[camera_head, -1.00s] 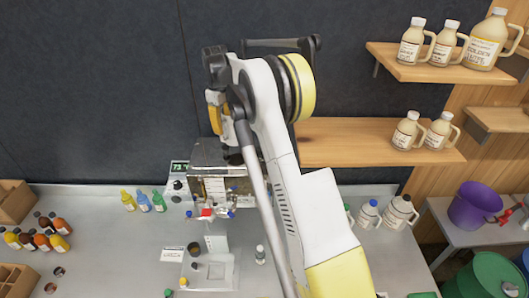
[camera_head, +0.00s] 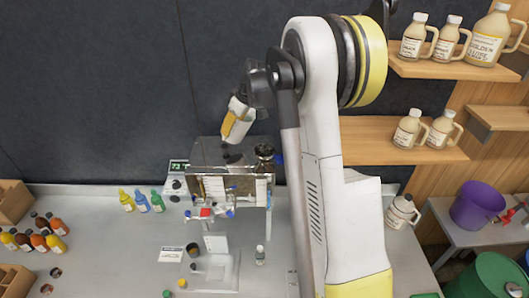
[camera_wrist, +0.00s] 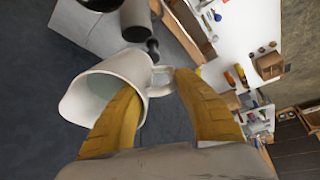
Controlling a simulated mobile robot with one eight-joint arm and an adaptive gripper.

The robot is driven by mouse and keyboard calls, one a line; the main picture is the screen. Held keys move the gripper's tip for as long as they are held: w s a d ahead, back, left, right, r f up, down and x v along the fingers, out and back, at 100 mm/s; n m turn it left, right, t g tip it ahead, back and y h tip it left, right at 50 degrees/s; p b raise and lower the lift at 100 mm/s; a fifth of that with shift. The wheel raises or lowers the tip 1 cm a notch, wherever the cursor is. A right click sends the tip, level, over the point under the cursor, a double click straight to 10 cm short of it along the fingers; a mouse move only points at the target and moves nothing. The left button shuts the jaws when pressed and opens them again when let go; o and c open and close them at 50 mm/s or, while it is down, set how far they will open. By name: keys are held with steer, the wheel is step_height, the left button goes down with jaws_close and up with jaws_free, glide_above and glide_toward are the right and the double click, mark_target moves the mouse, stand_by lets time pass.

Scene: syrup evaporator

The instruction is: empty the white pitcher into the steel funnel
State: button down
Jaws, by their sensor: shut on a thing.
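The white pitcher (camera_wrist: 102,88) is at my gripper (camera_wrist: 154,82) in the wrist view. The yellow fingers are shut on it at its handle side. Its mouth faces left in that view, and the inside looks pale grey-green; I cannot tell how much it holds. In the head view the pitcher (camera_head: 241,128) is small, tilted and partly covered by my gripper (camera_head: 230,122), in the air above the evaporator. A dark round-topped piece (camera_head: 265,153) on the evaporator's right end may be the steel funnel. The pitcher is up and left of it, apart from it.
The steel evaporator (camera_head: 205,186) stands at the bench's back. Small coloured bottles (camera_head: 142,201) are left of it, and amber bottles (camera_head: 38,236) farther left. Shelves with jugs (camera_head: 412,128) are right of my arm. A clear bottle (camera_head: 260,255) stands on the front bench.

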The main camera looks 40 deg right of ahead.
steer(key=shift+s+d, duration=0.15)
steer(key=shift+s, duration=0.25)
steer(key=shift+f, duration=0.1)
steer(key=shift+w+f+t, duration=0.1)
steer(key=shift+t, duration=0.3)
steer(key=shift+s+d+f+b, duration=0.1)
steer(key=shift+s+d+b, duration=0.05)
steer(key=shift+s+b, duration=0.25)
